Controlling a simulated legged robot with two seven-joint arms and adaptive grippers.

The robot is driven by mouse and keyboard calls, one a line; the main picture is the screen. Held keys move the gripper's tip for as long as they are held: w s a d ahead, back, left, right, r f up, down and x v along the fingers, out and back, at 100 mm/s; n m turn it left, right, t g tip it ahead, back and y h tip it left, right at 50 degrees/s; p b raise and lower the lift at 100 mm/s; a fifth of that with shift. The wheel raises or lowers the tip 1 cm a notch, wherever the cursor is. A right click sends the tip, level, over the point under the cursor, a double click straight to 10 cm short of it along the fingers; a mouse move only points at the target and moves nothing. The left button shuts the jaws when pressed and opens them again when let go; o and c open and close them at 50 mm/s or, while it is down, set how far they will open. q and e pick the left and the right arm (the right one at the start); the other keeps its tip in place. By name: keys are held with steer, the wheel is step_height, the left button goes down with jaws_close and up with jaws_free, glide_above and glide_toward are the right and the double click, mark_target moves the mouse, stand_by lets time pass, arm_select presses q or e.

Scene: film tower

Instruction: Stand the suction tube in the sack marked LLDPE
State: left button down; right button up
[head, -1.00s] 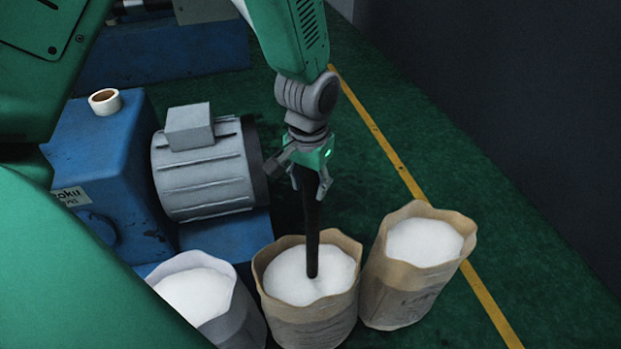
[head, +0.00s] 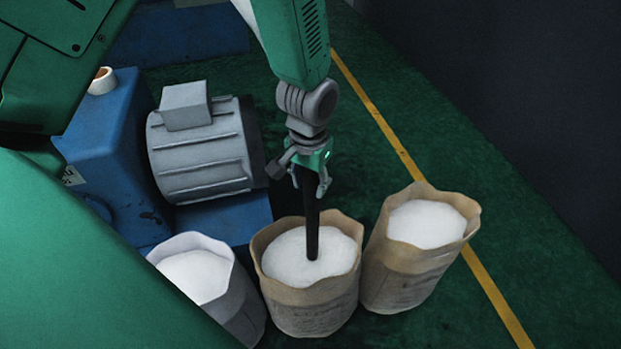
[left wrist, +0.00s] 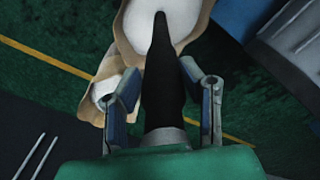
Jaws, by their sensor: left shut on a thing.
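The dark suction tube (head: 311,222) hangs upright from my left gripper (head: 310,185), which is shut on its upper part. The tube's lower end meets the white pellets in the middle brown sack (head: 312,306); how deep it goes I cannot tell. In the left wrist view the tube (left wrist: 160,85) runs between the fingers of the left gripper (left wrist: 166,92) towards a sack opening. A second brown sack (head: 415,272) stands to the right and a whitish sack (head: 240,305) to the left. Print on the sacks is too faint to read. My right gripper is not in view.
A grey motor (head: 200,150) on a blue machine base (head: 115,150) stands left of the gripper. A tape roll (head: 102,81) sits on the base. A yellow line (head: 395,145) crosses the green floor beside a dark wall. Floor behind the right sack is free.

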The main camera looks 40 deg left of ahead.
arm_select(q)
steer(key=shift+f, duration=0.15)
steer(key=c, duration=1)
jaws_free()
steer(key=shift+o, duration=0.2)
step_height(320, 180, up, 12)
steer(key=shift+f, duration=0.1)
